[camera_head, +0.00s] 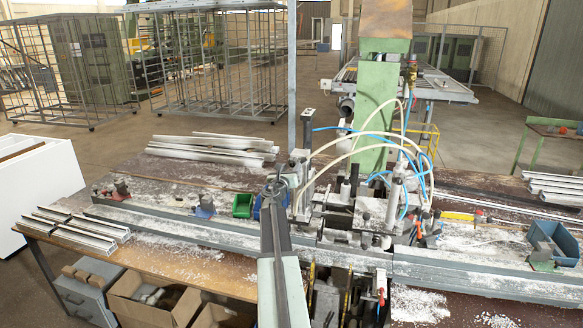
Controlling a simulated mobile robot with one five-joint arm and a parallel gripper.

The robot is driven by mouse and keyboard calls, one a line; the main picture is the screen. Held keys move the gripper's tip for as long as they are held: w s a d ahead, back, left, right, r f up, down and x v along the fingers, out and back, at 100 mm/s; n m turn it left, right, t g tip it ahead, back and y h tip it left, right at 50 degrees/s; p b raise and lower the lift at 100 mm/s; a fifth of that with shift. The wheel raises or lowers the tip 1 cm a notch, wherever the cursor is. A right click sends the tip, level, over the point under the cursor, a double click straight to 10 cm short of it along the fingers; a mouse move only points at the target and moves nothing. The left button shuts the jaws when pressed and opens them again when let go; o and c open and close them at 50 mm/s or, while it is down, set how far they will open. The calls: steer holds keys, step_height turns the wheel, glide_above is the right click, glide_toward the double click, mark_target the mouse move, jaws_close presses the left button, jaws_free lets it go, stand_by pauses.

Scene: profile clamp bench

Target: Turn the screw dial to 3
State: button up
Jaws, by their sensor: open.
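The clamp bench (215,232) runs across the picture, with a long grey metal rail along it. At its middle stands a cluster of clamps and fittings (350,205) with blue and pale hoses. A small dark round part (274,187), perhaps a handwheel, sits at the far end of a long bar (272,235) that points towards me. I cannot make out any numbers or a pointer on it, so I cannot tell whether it is the screw dial or how it is set. My gripper is not recognisable in this view.
A green machine column (373,110) rises behind the clamps. Aluminium profiles (210,147) lie at the back left of the bench, with more (75,230) at its left end. A green bin (242,205) and a blue bin (553,238) stand on it. White chips cover much of the surface.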

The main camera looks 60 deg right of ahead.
steer(key=shift+x, duration=0.9)
jaws_close()
steer(key=shift+a+m, duration=0.1)
steer(key=shift+m, duration=0.2)
steer(key=m, duration=0.5)
steer(key=shift+m, duration=0.3)
steer(key=m, duration=0.5)
steer(key=shift+m, duration=0.3)
jaws_free()
